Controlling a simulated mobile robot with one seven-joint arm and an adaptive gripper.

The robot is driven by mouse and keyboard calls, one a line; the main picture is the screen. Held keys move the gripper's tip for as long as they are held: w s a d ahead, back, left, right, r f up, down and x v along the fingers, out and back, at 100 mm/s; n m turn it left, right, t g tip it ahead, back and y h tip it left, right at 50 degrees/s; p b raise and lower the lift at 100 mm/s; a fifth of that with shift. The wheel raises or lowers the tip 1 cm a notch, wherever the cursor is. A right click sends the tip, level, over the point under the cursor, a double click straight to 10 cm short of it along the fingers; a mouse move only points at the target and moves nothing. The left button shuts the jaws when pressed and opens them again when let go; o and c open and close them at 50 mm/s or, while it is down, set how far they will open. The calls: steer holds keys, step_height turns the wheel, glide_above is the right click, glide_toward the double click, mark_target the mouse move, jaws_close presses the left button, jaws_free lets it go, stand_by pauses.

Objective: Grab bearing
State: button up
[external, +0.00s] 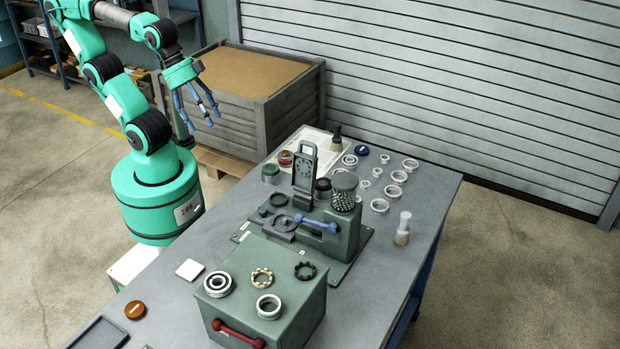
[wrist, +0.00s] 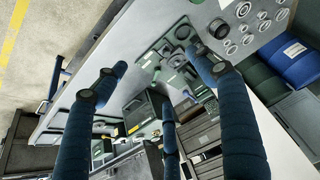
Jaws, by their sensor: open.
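A bearing (external: 218,284) with light outer and inner rings and a dark band between them lies flat on the left of a green box top, in the external view. A plain light ring (external: 268,306), a tan cage ring (external: 262,277) and a black cage ring (external: 305,271) lie beside it. My gripper (external: 202,119) hangs in the air left of the table's far end, well away from the bearing. Its blue fingers are spread and empty. They also show in the wrist view (wrist: 150,85), where I cannot make out the bearing clearly.
The green box (external: 284,328) with a red handle stands on the grey table (external: 424,225). Behind it is a green machine (external: 342,235) with an upright plate and a jar of balls. Several loose rings (external: 380,206) lie at the far right. A large crate (external: 225,122) stands behind.

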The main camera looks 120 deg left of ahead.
steer(key=shift+r, duration=0.1)
steer(key=w+d+r+m+g+p, duration=0.1)
steer(key=w+d+r+p, duration=0.55)
steer(key=w+r, duration=0.45)
steer(key=w+d+r+m+g+p, duration=0.25)
steer(key=w+d+p, duration=0.65)
steer(key=w+d, duration=0.65)
steer(key=w+d+f+p, duration=0.2)
steer(key=w+d+p, duration=0.1)
steer(key=d, duration=0.3)
steer(key=w+d+f+m+g+p, duration=0.1)
steer(key=w+d+f+p, duration=0.2)
steer(key=d, duration=0.4)
steer(key=w+d+f+m+g+p, duration=0.1)
steer(key=w+d+f+p, duration=0.2)
steer(key=d, duration=0.3)
steer(key=shift+w+d, duration=0.2)
steer(key=shift+w, duration=0.7)
steer(key=shift+f, duration=4.25)
